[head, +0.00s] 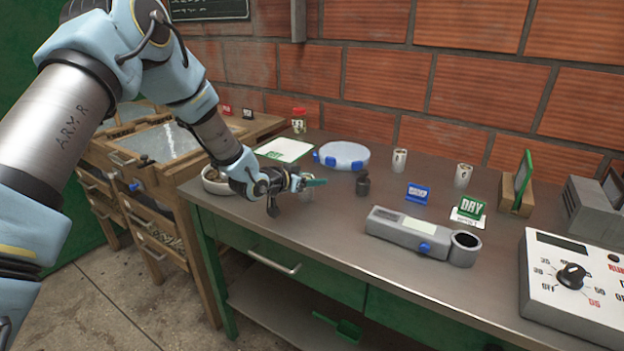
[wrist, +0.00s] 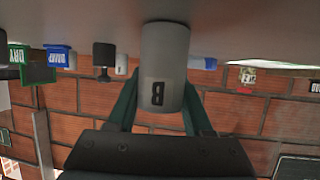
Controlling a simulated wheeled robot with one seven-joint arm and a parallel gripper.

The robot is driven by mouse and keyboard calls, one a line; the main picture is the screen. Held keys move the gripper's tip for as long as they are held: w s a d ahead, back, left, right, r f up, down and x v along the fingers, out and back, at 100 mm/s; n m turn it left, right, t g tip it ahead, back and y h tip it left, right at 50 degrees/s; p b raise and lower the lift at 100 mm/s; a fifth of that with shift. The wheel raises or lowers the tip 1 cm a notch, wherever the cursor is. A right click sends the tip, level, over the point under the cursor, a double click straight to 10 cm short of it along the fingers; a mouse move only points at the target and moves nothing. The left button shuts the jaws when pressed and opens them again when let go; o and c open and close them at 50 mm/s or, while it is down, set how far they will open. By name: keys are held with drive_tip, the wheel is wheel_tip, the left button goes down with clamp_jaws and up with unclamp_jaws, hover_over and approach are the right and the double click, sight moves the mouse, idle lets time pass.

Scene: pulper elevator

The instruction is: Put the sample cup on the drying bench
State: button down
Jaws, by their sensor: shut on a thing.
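My gripper (head: 302,184) is above the metal counter (head: 335,228), left of its middle. Its green fingers are shut on a grey sample cup (wrist: 165,65) marked with a dark character that looks like B, upside down in the wrist view. In the head view the cup (head: 307,192) is small and partly hidden by the fingers. I cannot tell whether it touches the counter. Two more white marked cups, a left one (head: 399,160) and a right one (head: 463,176), stand at the back of the counter.
A dark weight-like object (head: 362,184) stands right of my gripper. A round blue-white device (head: 343,156), a white sheet (head: 285,149) and a round bowl (head: 216,181) are nearby. A grey meter (head: 400,229), a green DRY sign (head: 470,207) and a dial box (head: 575,285) are at the right.

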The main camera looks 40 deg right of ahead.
drive_tip(key=shift+c, duration=1.5)
unclamp_jaws()
drive_tip(key=shift+r+p, duration=0.25)
drive_tip(key=shift+p, duration=0.1)
drive_tip(key=b+v, duration=0.3)
drive_tip(key=v, duration=0.9)
